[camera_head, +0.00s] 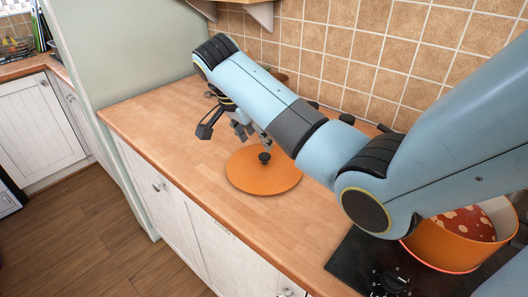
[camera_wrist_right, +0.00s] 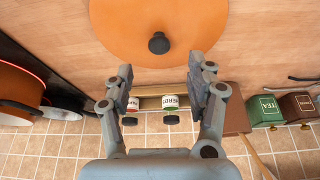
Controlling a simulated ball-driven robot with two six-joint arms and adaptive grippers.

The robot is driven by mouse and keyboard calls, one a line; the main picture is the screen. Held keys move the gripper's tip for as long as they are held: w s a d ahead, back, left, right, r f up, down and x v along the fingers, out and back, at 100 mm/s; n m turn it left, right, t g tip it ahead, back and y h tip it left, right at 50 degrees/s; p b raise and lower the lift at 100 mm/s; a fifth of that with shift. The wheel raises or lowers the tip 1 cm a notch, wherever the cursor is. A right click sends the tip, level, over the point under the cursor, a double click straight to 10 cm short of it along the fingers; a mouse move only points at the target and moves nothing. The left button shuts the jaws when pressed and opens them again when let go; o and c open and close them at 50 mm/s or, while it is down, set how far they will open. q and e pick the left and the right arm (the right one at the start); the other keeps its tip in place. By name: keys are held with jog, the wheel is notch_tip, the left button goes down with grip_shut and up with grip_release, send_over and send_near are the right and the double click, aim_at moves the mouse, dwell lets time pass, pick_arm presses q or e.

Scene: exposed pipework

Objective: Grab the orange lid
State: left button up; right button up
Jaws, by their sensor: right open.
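The orange lid (camera_head: 250,176) is a flat round disc with a black knob (camera_head: 264,157), lying on the wooden counter. In the right wrist view the lid (camera_wrist_right: 130,35) is at the top, with its knob (camera_wrist_right: 159,43) beyond the fingertips and roughly midway between them. My right gripper (camera_wrist_right: 160,78) is open and empty, its two fingers apart on either side. In the head view the right gripper (camera_head: 235,131) is behind and left of the knob, above the counter, partly hidden by my arm. My left gripper is not in view.
An orange pot (camera_head: 455,240) stands on the black hob (camera_head: 350,262) at right. Small labelled jars (camera_wrist_right: 170,102) stand near the tiled wall. A green TEA canister (camera_wrist_right: 265,110) and a brown canister (camera_wrist_right: 296,107) stand beside them. The counter left of the lid is clear.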

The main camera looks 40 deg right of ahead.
aim_at(264, 155)
jog(key=shift+d+f, duration=0.3)
jog(key=shift+f, duration=0.25)
jog(key=shift+w+d+f, duration=0.15)
jog(key=shift+f, duration=0.15)
jog(key=p+x, duration=0.1)
jog(key=x, duration=0.3)
jog(key=shift+s+f, duration=0.2)
jog(key=shift+f, duration=0.35)
jog(key=c, duration=0.3)
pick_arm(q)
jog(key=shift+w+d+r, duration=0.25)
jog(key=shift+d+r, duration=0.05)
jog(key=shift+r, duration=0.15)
pick_arm(e)
jog(key=shift+r, duration=0.1)
grip_shut()
